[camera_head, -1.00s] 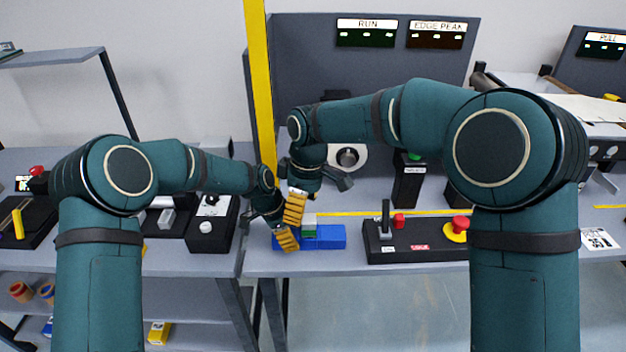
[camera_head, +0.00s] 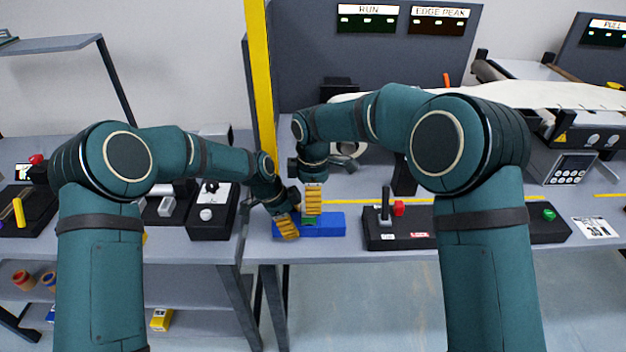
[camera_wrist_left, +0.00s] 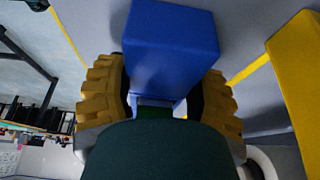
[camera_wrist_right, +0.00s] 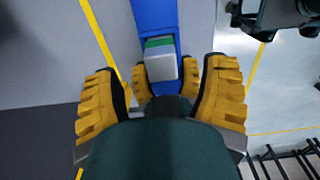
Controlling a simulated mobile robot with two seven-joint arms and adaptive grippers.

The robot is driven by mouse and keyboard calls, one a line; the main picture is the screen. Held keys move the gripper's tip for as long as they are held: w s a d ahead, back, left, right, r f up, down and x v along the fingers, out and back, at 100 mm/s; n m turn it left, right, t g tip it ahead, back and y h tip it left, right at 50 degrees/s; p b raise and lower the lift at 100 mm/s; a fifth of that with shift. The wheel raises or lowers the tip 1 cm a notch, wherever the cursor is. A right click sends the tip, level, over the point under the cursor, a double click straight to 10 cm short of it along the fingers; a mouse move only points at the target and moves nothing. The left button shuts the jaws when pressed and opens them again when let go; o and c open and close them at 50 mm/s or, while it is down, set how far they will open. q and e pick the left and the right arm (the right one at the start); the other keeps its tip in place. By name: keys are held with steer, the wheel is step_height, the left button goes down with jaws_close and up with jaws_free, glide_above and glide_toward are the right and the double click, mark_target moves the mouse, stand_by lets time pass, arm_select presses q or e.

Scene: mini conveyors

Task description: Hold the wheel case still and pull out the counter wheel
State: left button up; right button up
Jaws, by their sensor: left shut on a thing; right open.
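The blue wheel case (camera_head: 334,226) lies on the table near its front edge. It also fills the upper middle of the left wrist view (camera_wrist_left: 170,45). My left gripper (camera_head: 286,226) is shut on the case's left end. The counter wheel, a light grey block with a green band (camera_wrist_right: 160,66), sits at the case in the right wrist view. In the head view only some green (camera_head: 312,218) shows. My right gripper (camera_head: 313,205) is open above the wheel, fingers pointing down. In its wrist view the fingers are spread either side of the wheel; I cannot tell whether they touch it.
A black control box (camera_head: 400,241) with a lever and red button stands right of the case. A dark box with a white top (camera_head: 211,212) stands to the left. A yellow post (camera_head: 259,90) rises behind my left gripper.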

arm_select(q)
steer(key=shift+s+f, duration=0.1)
steer(key=shift+f, duration=0.05)
arm_select(e)
steer(key=shift+f, duration=1.8)
steer(key=shift+c, duration=0.2)
jaws_close()
steer(key=shift+r, duration=0.2)
steer(key=shift+r, duration=3.1)
